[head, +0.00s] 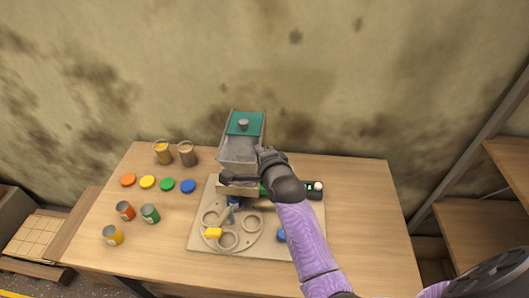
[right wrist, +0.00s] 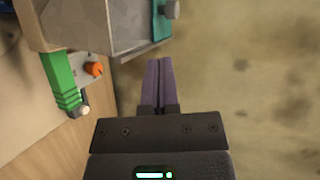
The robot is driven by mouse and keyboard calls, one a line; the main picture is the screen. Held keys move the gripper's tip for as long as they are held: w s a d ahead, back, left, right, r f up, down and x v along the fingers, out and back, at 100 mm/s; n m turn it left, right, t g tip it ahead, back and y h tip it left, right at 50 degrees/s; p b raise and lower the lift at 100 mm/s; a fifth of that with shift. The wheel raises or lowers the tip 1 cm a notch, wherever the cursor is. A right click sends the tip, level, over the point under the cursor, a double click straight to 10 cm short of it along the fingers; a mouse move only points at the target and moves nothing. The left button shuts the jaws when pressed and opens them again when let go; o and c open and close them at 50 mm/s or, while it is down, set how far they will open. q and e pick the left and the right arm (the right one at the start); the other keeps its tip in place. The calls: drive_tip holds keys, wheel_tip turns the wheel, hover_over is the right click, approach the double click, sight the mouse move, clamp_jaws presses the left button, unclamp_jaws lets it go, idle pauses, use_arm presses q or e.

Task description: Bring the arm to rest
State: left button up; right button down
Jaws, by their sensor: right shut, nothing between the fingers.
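My right arm comes in from the lower right in the head view, its purple forearm reaching over the table. My right gripper (head: 264,153) is at the right side of the grey hopper with a green top plate (head: 245,123). In the right wrist view the two purple fingers (right wrist: 158,82) lie together, shut and empty. The hopper's grey wall (right wrist: 115,25) is just left of the fingers there; I cannot tell whether they touch it. My left gripper is in neither view.
The machine stands on a beige board (head: 205,240) with round rings and a yellow block (head: 213,232). Coloured lids (head: 167,184), jars (head: 187,153) and small cans (head: 150,213) stand at left. The table's right part (head: 365,210) is clear. Shelving (head: 480,225) is at far right.

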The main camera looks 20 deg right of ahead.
drive_tip(key=s+a+f+n+g+y, duration=0.1)
drive_tip(key=s+a+f+n+g, duration=0.3)
drive_tip(key=s+n, duration=0.8)
drive_tip(key=s+a+n+g, duration=0.1)
drive_tip(key=s+n+g, duration=0.65)
drive_tip(key=s, duration=0.85)
drive_tip(key=s+f+n+b, duration=0.25)
drive_tip(key=f+b, duration=0.55)
drive_tip(key=f, duration=1.8)
drive_tip(key=s+d+f+g+b, duration=0.2)
drive_tip(key=s+f+b, duration=0.4)
drive_tip(key=s+f, duration=0.8)
wheel_tip(320, 180, down, 3)
drive_tip(key=shift+s+d+f, duration=0.15)
drive_tip(key=shift+d+f, duration=0.05)
drive_tip(key=shift+d, duration=0.2)
